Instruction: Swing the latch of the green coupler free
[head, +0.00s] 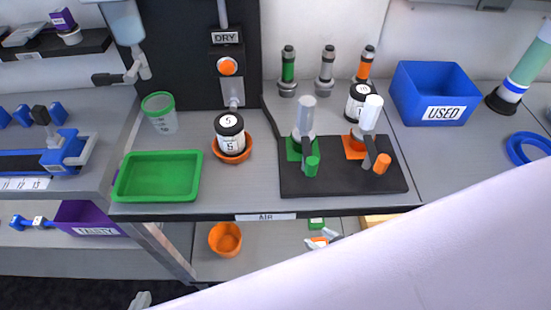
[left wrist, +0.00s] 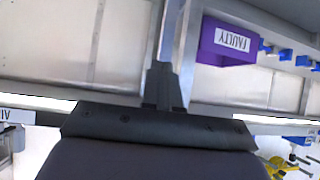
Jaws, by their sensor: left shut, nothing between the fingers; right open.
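The green coupler (head: 293,148) stands on a black base plate (head: 345,183) on the bench. It has a green square base and a clear-white upright cylinder. Its latch (head: 312,166) is a dark lever with a green knob, hanging at the coupler's front right. No gripper is at the latch. My left gripper (left wrist: 160,70) shows in the left wrist view with its fingers together and nothing between them, away from the coupler. My right gripper is not in view.
An orange coupler (head: 356,142) with an orange-knobbed lever (head: 382,163) stands close to the right. A green tray (head: 157,176), an orange bowl with a labelled bottle (head: 229,128), and a blue USED bin (head: 433,92) are nearby. My white arm covers the lower right.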

